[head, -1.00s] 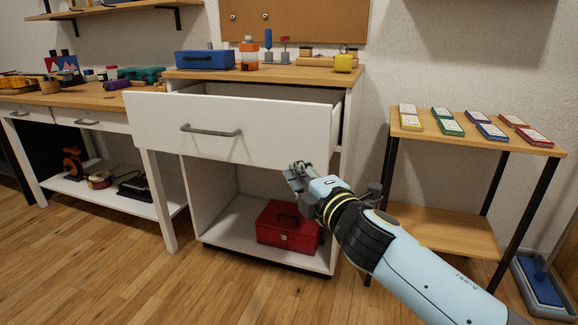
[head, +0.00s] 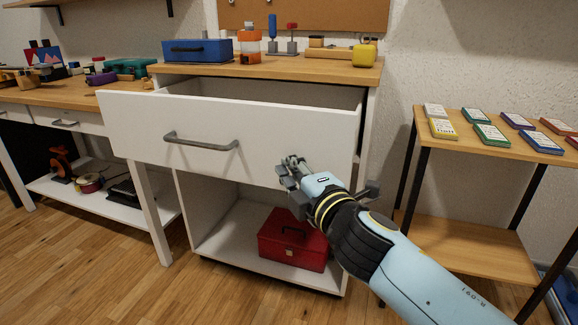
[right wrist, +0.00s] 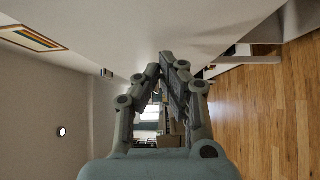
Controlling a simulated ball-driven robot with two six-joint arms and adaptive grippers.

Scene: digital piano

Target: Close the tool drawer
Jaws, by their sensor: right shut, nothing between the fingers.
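The tool drawer (head: 230,115) is a white drawer with a grey bar handle (head: 200,141), pulled out of the white cabinet under a wooden top. Its empty-looking interior shows behind the front panel. My right gripper (head: 288,165) is shut and empty, in front of the lower right part of the drawer front, right of the handle. I cannot tell whether it touches the panel. In the right wrist view the fingers (right wrist: 160,75) are together, close to a pale surface. My left gripper is not in view.
A red toolbox (head: 293,240) sits on the cabinet's lower shelf. A blue toolbox (head: 197,51) and a yellow item (head: 365,54) stand on the cabinet top. A small shelf stand (head: 490,133) with several coloured packs is at right. Wooden floor is clear in front.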

